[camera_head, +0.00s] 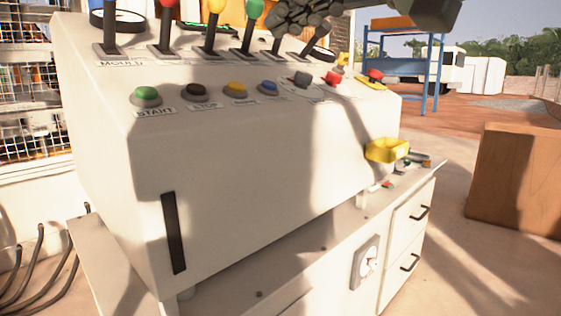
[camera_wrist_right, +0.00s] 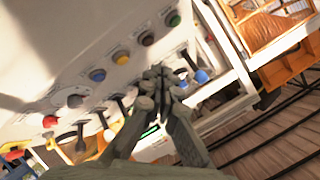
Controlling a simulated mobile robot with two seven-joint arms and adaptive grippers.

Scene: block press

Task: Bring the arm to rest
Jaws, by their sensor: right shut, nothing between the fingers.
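My right gripper (camera_head: 292,16) shows at the top of the head view, its arm coming in from the upper right. It is shut and empty, in front of or over the levers at the back of the white press console (camera_head: 250,155). In the right wrist view the closed fingers (camera_wrist_right: 160,78) are in the middle, over the console's controls. I cannot tell whether they touch a lever. The gripper hides part of the lever row. My left gripper is in neither view.
Coloured levers, including a green-topped one (camera_head: 255,10), line the console's upper part. Below are a green START button (camera_head: 146,96), several other buttons and a yellow-based red button (camera_head: 373,77). A wooden box (camera_head: 515,178) stands beyond.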

